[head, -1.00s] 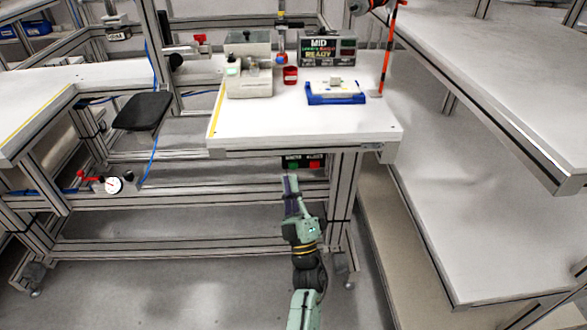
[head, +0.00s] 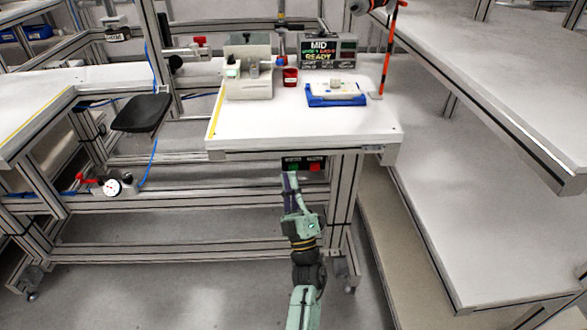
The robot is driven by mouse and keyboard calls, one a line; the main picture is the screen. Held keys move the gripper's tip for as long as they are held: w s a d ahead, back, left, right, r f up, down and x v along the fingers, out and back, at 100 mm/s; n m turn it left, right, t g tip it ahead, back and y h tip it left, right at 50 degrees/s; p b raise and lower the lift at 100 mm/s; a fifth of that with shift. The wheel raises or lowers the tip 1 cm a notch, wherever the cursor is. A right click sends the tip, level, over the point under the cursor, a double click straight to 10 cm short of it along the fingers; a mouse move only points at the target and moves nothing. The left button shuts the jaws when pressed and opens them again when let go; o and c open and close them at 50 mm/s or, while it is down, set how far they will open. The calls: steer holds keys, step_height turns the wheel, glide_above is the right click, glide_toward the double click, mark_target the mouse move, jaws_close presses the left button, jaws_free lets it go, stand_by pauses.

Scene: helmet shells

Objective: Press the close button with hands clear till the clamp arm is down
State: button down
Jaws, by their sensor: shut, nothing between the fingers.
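A black button box (head: 304,163) hangs under the front edge of the white table, with a green button (head: 293,167) at left and a red button (head: 315,167) at right. Its lettering is too small to read. My gripper (head: 290,175) is shut and empty, pointing up at the box. Its tip appears just below or over the lower part of the green button; I cannot tell whether it touches. A light grey clamp fixture (head: 248,82) stands on the table at the back left. Its clamp arm is too small to judge as up or down. No hands show near it.
A red cup (head: 290,76), a blue tray (head: 335,100) with a pale part, and a display (head: 329,52) reading "MID" and "READY" stand on the table (head: 300,125). An orange-black pole (head: 388,55) is at right. Frame rails (head: 190,200) run below.

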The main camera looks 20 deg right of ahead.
steer(key=shift+w, duration=0.1)
stand_by(0.7)
steer(key=shift+w+d+b, duration=0.1)
steer(key=shift+w+b, duration=0.2)
steer(key=shift+b, duration=0.05)
steer(key=shift+w+d+b, duration=0.15)
steer(key=shift+w+b, duration=0.2)
steer(key=shift+w, duration=0.1)
stand_by(0.7)
steer(key=shift+s+a, duration=0.25)
steer(key=shift+s, duration=0.65)
steer(key=shift+s+a+p, duration=0.15)
steer(key=shift+s+a, duration=0.1)
steer(key=shift+s, duration=0.55)
steer(key=shift+s+a+p, duration=0.2)
steer(key=shift+s, duration=0.6)
steer(key=shift+s+a+p, duration=0.15)
steer(key=shift+s+a, duration=0.1)
steer(key=shift+s, duration=0.55)
